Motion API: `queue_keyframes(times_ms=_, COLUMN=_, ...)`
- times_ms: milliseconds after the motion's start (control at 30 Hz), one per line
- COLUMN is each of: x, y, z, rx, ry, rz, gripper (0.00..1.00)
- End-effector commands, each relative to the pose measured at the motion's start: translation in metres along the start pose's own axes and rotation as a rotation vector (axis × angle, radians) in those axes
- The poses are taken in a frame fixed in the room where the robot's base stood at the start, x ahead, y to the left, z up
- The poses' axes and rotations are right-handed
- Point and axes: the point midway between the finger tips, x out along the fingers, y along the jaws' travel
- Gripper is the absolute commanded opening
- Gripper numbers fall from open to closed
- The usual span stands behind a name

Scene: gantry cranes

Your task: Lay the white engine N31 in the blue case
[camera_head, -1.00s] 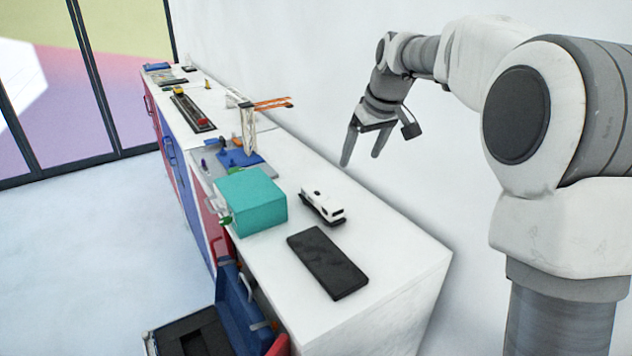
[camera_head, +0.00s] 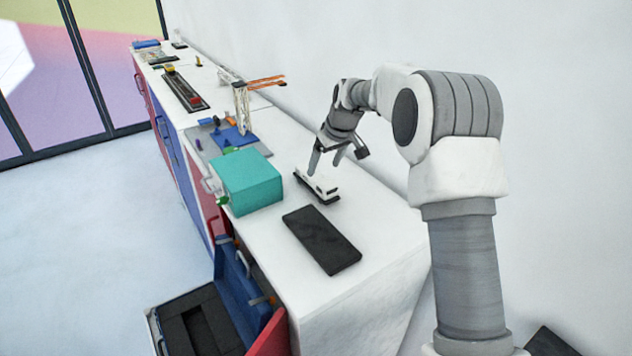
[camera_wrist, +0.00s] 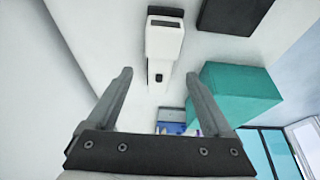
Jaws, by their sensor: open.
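The white engine (camera_head: 314,184) lies on a dark base on the white counter, right of the teal box. It also shows in the wrist view (camera_wrist: 164,48), beyond and between my fingers. My gripper (camera_head: 324,166) is open and empty, just above the engine's far end; the fingers partly cover the engine in the head view. In the wrist view my gripper (camera_wrist: 160,98) has its fingers spread wide. The open blue case (camera_head: 234,288) is low beside the counter, its lid upright and its dark, recessed inside (camera_head: 192,328) facing up. Nothing is seen lying in it.
A teal box (camera_head: 250,182) stands left of the engine. A flat black slab (camera_head: 322,240) lies in front of it. Behind are a blue model on a grey mat, a white and orange crane (camera_head: 242,105) and a long dark tray (camera_head: 186,92). The counter's near end is bare.

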Motion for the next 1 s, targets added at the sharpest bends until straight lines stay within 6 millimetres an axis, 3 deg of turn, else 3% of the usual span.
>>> queue_keyframes(times_ms=167, x=0.009, y=0.0, z=-0.001, rx=0.0, ry=-0.001, rz=-0.001, gripper=0.85)
queue_keyframes(times_ms=500, x=0.051, y=-0.001, z=-0.003, rx=0.0, ry=-0.002, rz=-0.001, gripper=0.85)
queue_keyframes(times_ms=800, x=0.057, y=-0.001, z=-0.003, rx=0.0, ry=0.001, rz=0.0, gripper=0.85)
queue_keyframes(times_ms=867, x=0.057, y=-0.001, z=-0.003, rx=0.0, ry=0.0, rz=0.0, gripper=0.78)
queue_keyframes(times_ms=1000, x=0.057, y=-0.001, z=-0.003, rx=0.0, ry=0.0, rz=0.0, gripper=0.53)
